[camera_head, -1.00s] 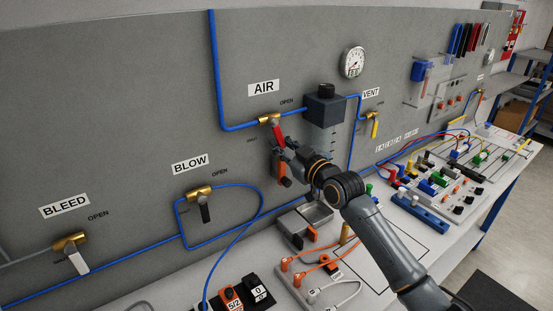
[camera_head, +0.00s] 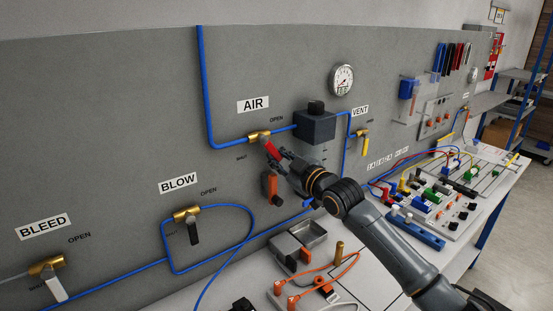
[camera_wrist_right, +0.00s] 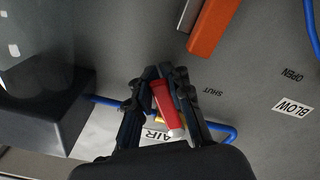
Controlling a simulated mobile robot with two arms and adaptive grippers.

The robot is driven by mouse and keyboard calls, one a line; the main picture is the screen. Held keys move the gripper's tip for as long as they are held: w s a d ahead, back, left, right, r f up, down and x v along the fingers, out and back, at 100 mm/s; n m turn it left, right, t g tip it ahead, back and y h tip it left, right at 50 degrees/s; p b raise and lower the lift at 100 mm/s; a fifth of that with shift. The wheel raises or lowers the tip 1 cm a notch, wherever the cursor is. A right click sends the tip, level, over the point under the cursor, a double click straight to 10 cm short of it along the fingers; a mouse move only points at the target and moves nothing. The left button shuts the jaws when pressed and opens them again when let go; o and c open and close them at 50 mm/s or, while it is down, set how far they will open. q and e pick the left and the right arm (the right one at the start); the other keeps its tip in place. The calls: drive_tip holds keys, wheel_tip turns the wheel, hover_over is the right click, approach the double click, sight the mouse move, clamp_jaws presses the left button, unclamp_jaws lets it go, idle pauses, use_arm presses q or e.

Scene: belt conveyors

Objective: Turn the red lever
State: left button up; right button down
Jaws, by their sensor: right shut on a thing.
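The red lever (camera_head: 271,150) sits on a brass valve (camera_head: 258,137) under the AIR label on the grey panel. In the head view it points down and to the right from the valve. My right gripper (camera_head: 278,157) is shut on the red lever, its fingers on both sides of it. In the right wrist view the red lever (camera_wrist_right: 166,105) lies between the two dark fingers (camera_wrist_right: 162,90). The lever's far end at the valve is partly hidden there by the gripper. My left gripper is not in view.
An orange handle (camera_head: 269,187) hangs on the panel just below the gripper. A dark box (camera_head: 315,126) is right of the valve. The yellow VENT lever (camera_head: 364,143) and black BLOW lever (camera_head: 193,230) are apart from the gripper. A metal tray (camera_head: 300,238) sits on the bench below.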

drive_tip(key=c, duration=1.5)
unclamp_jaws()
drive_tip(key=shift+f, duration=0.3)
drive_tip(key=shift+o, duration=1.4)
drive_tip(key=shift+s+d+r, duration=0.1)
drive_tip(key=shift+s+d, duration=0.05)
drive_tip(key=shift+r, duration=0.15)
drive_tip(key=shift+s, duration=0.1)
drive_tip(key=v, duration=1.2)
